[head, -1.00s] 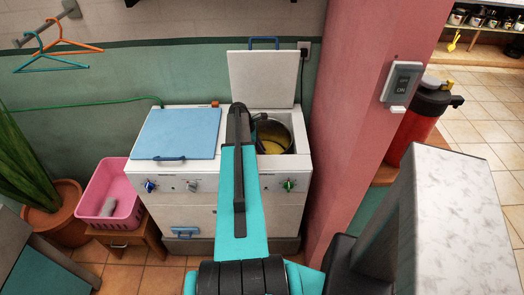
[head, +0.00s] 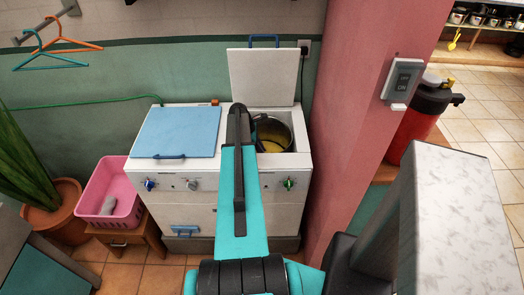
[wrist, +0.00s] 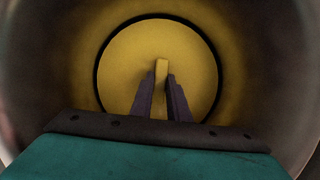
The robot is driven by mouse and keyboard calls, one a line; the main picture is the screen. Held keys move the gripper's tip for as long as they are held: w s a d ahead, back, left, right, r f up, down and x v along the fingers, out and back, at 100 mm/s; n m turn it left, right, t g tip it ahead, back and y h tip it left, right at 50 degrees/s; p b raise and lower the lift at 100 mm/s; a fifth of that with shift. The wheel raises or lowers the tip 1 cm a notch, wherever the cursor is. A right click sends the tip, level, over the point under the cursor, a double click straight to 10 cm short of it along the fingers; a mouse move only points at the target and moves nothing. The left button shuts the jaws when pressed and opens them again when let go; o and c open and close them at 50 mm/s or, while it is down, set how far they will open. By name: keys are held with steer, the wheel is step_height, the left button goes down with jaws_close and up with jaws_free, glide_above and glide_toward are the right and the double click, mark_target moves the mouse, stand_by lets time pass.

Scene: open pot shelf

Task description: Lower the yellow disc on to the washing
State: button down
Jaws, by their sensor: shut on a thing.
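The yellow disc (wrist: 190,60) lies flat across the inside of the drum in the wrist view, with a thin dark ring around its edge. Its upright yellow tab (wrist: 161,85) stands between the two dark fingers of my gripper (wrist: 160,95), which is shut on it. In the head view the disc (head: 271,147) shows as a patch of yellow inside the metal drum (head: 284,126) of the washer, and my arm hides the gripper. No washing is visible; the disc covers whatever is beneath it.
The washer's white lid (head: 262,77) stands open against the wall. A blue lid (head: 178,131) covers its left side. A pink pillar (head: 355,100) rises close on the right. A pink basket (head: 110,192) stands at the left on a small wooden stand.

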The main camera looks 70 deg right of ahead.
steer(key=shift+f, duration=0.2)
steer(key=c, duration=1.6)
jaws_free()
steer(key=shift+r, duration=0.15)
steer(key=shift+b+v, duration=1.25)
steer(key=shift+v, duration=5.55)
